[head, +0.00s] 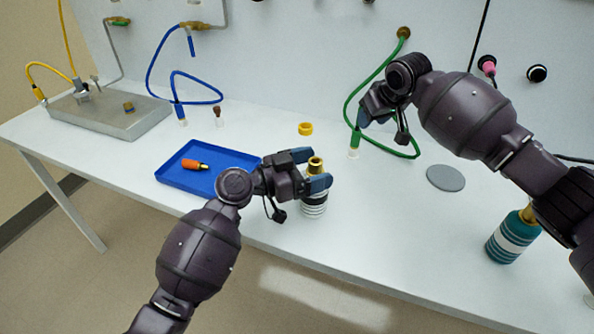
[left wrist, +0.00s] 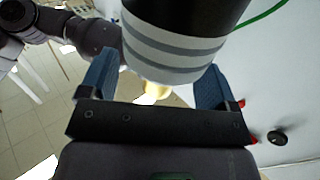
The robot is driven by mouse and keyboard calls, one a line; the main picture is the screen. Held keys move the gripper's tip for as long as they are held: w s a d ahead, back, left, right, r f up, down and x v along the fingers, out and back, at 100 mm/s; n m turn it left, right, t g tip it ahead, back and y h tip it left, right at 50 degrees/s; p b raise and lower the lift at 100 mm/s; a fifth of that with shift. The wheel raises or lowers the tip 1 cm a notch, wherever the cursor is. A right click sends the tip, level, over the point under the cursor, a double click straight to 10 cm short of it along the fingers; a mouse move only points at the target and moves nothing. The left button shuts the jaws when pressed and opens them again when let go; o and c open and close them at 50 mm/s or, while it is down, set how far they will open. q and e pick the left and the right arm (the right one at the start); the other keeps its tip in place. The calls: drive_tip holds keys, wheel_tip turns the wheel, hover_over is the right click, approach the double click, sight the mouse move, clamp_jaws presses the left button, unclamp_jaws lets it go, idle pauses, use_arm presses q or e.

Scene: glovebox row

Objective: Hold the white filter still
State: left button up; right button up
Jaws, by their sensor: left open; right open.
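The white filter (head: 314,208), banded with grey and dark stripes and topped by a brass fitting, stands near the table's front edge. My left gripper (head: 314,169) is at its top, with one finger on either side, open. In the left wrist view the filter (left wrist: 175,45) shows between the two spread blue fingers (left wrist: 152,85), with visible gaps on both sides. The fingers hide part of its upper body in the head view. My right gripper (head: 371,107) is open, further back, by the green hose (head: 349,100); whether it touches the hose I cannot tell.
A blue tray (head: 175,178) with an orange-capped piece (head: 194,165) is left of the filter. A yellow ring (head: 305,129) lies behind it. A grey disc (head: 445,178) and a teal bottle-like filter (head: 511,238) are to the right.

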use_arm(q)
drive_tip(key=shift+w+d, duration=0.15)
drive_tip(key=shift+d, duration=0.15)
drive_tip(key=c, duration=1.1)
drive_tip(key=shift+f, duration=0.1)
drive_tip(key=shift+c, duration=0.3)
